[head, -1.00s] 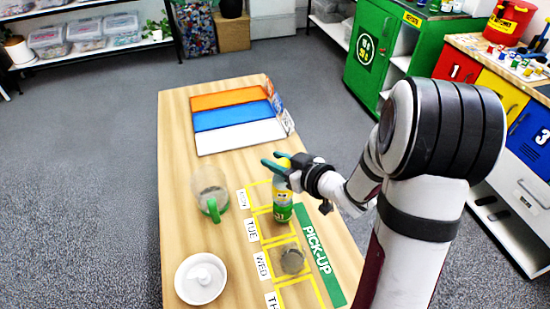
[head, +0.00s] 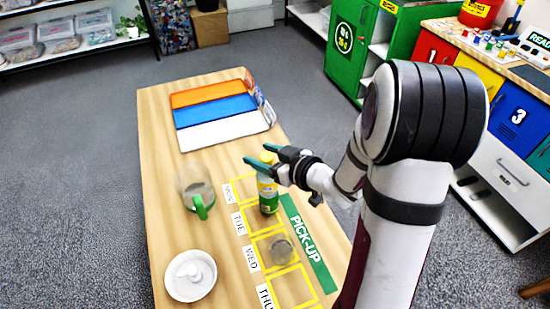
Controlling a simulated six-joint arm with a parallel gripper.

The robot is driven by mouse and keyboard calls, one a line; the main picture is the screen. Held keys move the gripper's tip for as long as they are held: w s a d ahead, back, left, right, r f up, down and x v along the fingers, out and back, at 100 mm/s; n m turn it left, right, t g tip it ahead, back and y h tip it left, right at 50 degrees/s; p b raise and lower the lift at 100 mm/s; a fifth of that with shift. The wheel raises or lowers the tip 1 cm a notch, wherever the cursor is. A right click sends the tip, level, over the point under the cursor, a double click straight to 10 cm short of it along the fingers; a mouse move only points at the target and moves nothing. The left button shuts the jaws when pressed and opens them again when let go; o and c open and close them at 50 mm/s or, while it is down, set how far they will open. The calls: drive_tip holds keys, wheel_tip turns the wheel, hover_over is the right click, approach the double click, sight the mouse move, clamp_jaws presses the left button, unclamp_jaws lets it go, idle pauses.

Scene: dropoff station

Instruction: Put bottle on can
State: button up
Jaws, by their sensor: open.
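The bottle (head: 268,197) has a yellow top and a green lower part. It stands upright on the table near the upper yellow-outlined squares. My gripper (head: 257,155) has teal fingers spread apart at the bottle's top, above its body. Part of the bottle's upper end is hidden by the gripper, and I cannot tell whether the fingers touch it. A grey round object, seemingly the can (head: 281,250), stands in the square beside the WED label, nearer to me than the bottle.
A clear mug with a green handle (head: 199,206) and a white round dish (head: 176,291) stand left of the squares. A tray with orange, blue and white strips (head: 270,125) lies at the table's far end. Bare wood lies between the tray and the mug.

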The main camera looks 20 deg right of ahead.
drive_tip(key=s+d+r+m+g+h, duration=0.4)
drive_tip(key=s+d+m+h, duration=0.3)
drive_tip(key=s+d+h, duration=0.3)
drive_tip(key=s+a+m+g+y, duration=0.3)
drive_tip(key=s+a+g+y, duration=0.3)
drive_tip(key=s+a, duration=1.3)
drive_tip(key=g, duration=0.2)
drive_tip(key=shift+s+f+g+y, duration=0.15)
drive_tip(key=shift+s+g+y, duration=0.15)
drive_tip(key=shift+s+y, duration=0.1)
